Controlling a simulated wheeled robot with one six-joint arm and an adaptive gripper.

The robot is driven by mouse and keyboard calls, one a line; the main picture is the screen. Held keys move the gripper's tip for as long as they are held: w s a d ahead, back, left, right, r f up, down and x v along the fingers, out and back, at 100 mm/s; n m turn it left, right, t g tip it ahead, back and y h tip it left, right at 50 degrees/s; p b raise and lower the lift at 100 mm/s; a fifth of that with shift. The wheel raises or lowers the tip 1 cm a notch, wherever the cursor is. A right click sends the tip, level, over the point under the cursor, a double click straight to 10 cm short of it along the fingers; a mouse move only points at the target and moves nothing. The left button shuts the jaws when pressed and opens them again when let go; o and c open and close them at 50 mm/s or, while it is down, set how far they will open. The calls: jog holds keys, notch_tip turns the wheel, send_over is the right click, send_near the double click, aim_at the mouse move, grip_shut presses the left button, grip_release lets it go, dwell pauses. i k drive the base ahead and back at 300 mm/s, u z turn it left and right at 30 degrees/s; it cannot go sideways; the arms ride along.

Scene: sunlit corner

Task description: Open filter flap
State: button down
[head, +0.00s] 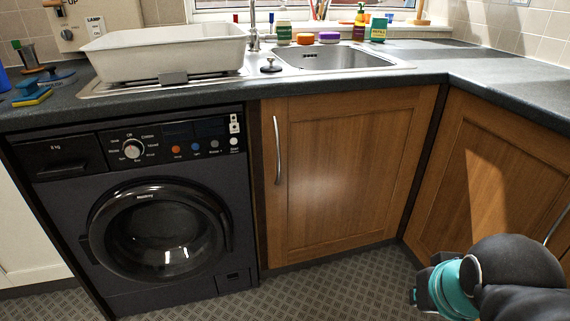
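The black washing machine (130,283) stands under the worktop at the left. A small dark rectangular filter flap (233,279) sits at its lower right corner, below the round door. The flap looks flush with the front panel and shut, though the detail is small. My gripper (422,292) is at the lower right, in front of the wooden cupboards and well to the right of the flap, apart from it. Its fingers are seen end-on and small, so their opening does not show clearly. Nothing is visibly held.
The round washer door (160,230) is shut. A wooden cupboard door (345,180) with a metal handle (278,150) stands between the washer and my gripper. The grey patterned floor (320,290) in front is clear. The worktop (490,75) overhangs the units.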

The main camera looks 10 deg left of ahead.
aim_at(229, 280)
jog(key=u, duration=0.2)
jog(key=k, duration=1.1)
jog(key=u, duration=1.15)
jog(key=i, duration=0.5)
jog(key=u, duration=0.05)
